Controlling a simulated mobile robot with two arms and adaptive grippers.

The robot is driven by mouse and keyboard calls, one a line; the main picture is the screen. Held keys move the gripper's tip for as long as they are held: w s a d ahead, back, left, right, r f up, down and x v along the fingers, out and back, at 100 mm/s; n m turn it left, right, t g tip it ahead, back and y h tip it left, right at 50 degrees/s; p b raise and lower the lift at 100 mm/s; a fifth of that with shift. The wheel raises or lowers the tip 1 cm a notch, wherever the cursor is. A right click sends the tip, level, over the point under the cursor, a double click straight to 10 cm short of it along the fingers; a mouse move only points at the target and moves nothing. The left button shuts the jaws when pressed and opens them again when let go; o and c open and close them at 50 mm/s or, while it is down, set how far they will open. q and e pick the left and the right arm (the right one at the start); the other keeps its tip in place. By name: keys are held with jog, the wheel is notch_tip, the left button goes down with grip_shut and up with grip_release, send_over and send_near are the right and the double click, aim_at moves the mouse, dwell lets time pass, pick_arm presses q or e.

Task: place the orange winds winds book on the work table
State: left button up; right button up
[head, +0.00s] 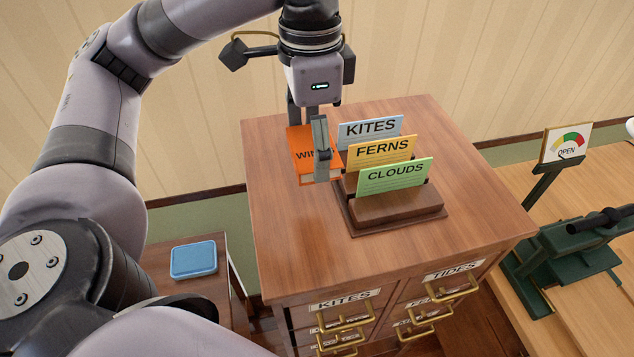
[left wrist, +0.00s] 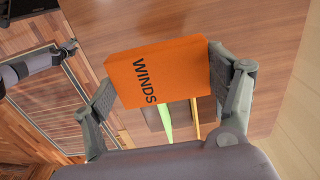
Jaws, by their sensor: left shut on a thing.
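The orange book (head: 302,143) is marked WINDS, partly covered by a finger in the head view. It also shows in the left wrist view (left wrist: 175,72), lying between both fingers. My left gripper (head: 310,135) is shut on it, pointing down over the wooden card cabinet (head: 285,235), left of the card holder. I cannot tell whether the book touches the cabinet top. A light wooden table (head: 602,300) stands at the right; I cannot tell if it is the work table. A grey arm, likely my right one (left wrist: 66,48), shows in the left wrist view, its jaws too small to read.
A card holder (head: 400,208) with cards KITES, FERNS and CLOUDS stands right beside the book. A blue box (head: 194,260) lies on a lower brown surface at left.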

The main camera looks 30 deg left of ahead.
pick_arm(q)
send_over(316, 201)
notch_tip(316, 201, down, 4)
jog(key=shift+w+f+b, duration=0.1)
jog(key=shift+f+b, duration=0.15)
jog(key=shift+b, duration=0.05)
jog(key=shift+f, duration=1.05)
notch_tip(316, 201, down, 4)
jog(key=shift+r, duration=0.25)
jog(key=shift+f, duration=0.35)
jog(key=shift+s, duration=0.2)
jog(key=o, duration=1)
jog(key=shift+f, duration=0.1)
jog(key=shift+o, duration=1)
pick_arm(e)
jog(key=shift+t, duration=0.3)
jog(key=w, duration=0.2)
jog(key=w+f, duration=0.1)
jog(key=w, duration=0.1)
jog(key=shift+w+a, duration=0.1)
jog(key=shift+a, duration=0.15)
jog(key=shift+d, duration=0.1)
